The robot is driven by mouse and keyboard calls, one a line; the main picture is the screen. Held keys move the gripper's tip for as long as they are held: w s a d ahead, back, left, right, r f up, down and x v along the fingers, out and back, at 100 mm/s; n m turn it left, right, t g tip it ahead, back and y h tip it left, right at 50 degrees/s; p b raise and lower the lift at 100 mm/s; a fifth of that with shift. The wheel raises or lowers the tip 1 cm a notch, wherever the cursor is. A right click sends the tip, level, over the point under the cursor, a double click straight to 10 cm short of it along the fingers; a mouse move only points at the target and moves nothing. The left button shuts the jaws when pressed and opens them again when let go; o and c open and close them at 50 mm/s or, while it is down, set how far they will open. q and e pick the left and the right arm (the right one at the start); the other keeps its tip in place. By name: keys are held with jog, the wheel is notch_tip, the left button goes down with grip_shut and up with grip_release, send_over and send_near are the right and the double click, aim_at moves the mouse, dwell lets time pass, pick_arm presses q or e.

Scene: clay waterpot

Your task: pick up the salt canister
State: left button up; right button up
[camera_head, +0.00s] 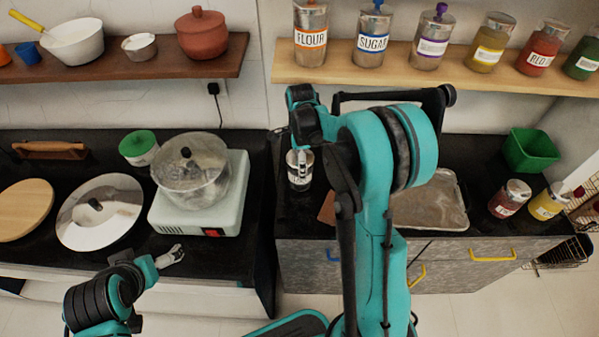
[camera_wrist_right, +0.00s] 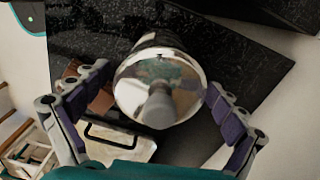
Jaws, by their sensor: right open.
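A canister with a shiny metal lid and grey knob (camera_head: 300,182) stands on the black counter. Its label is not readable here, so I cannot confirm from the print that it is the salt canister. My right gripper (camera_head: 299,157) is over it and hides its top in the head view. In the right wrist view the canister's lid (camera_wrist_right: 135,85) lies between the spread purple-padded fingers of my right gripper (camera_wrist_right: 163,115), with gaps at both sides. My left gripper (camera_head: 172,257) is low at the left counter's front edge, away from the canister; its jaw opening is unclear.
A metal tray (camera_head: 430,205) and a brown board (camera_head: 327,208) lie right of the canister. Red (camera_head: 509,198) and yellow (camera_head: 549,201) canisters stand further right. A pot (camera_head: 190,175) sits on a white cooker at left. A wooden shelf (camera_head: 400,68) with several jars hangs above.

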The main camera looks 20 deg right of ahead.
notch_tip(320, 180, down, 3)
jog(key=shift+r+b, duration=0.1)
jog(key=shift+b, duration=0.2)
jog(key=shift+r, duration=0.1)
jog(key=c, duration=1.9)
jog(key=shift+c, duration=0.2)
jog(key=shift+r, duration=0.1)
